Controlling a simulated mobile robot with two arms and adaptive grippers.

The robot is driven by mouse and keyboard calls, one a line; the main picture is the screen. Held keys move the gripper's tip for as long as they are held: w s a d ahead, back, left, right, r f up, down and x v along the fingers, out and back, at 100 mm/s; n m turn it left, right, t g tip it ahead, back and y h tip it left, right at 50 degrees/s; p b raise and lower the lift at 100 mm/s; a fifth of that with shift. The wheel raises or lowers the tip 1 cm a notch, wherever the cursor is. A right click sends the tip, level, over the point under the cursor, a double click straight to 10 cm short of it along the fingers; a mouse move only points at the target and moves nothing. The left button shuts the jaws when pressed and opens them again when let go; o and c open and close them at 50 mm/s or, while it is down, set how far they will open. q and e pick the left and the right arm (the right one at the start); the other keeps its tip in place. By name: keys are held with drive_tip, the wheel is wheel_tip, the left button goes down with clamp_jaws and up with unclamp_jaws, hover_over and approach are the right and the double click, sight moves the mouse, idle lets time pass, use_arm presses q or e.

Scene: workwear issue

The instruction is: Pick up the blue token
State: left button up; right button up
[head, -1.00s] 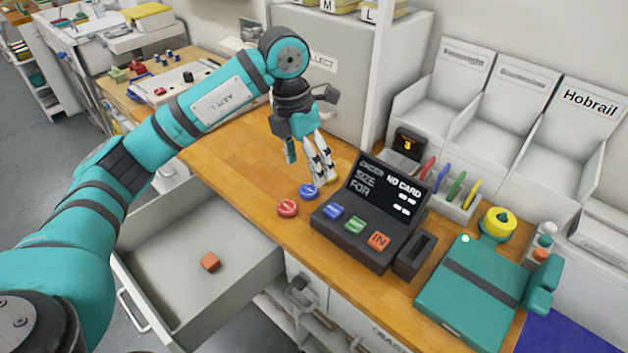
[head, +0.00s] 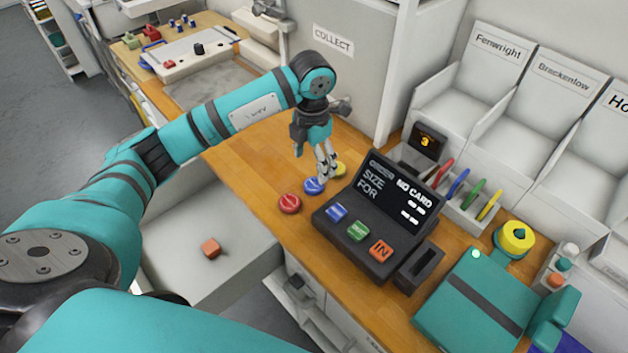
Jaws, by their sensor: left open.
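The blue token (head: 314,186) is a round disc with a white mark, lying flat on the wooden counter between a red token (head: 289,204) and a yellow token (head: 340,170). My left gripper (head: 326,176) points down with its pale fingers open, just right of the blue token and partly in front of the yellow one. I cannot tell whether a fingertip touches the blue token's edge. Nothing shows between the fingers. My right gripper is out of view.
A dark order terminal (head: 375,215) stands right of the tokens. Counter left of the tokens is clear.

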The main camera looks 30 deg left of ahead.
sight(314, 184)
use_arm(q)
drive_tip(key=shift+s+f, duration=0.1)
drive_tip(key=shift+f, duration=0.5)
drive_tip(key=shift+s+d+f+p, duration=0.1)
drive_tip(key=shift+f+p, duration=0.15)
drive_tip(key=shift+p, duration=0.1)
wheel_tip(314, 184, down, 4)
drive_tip(key=shift+d+r+p, duration=0.1)
drive_tip(key=shift+d+p, duration=0.05)
drive_tip(key=shift+p, duration=0.75)
drive_tip(key=shift+f, duration=0.55)
drive_tip(key=c, duration=1.1)
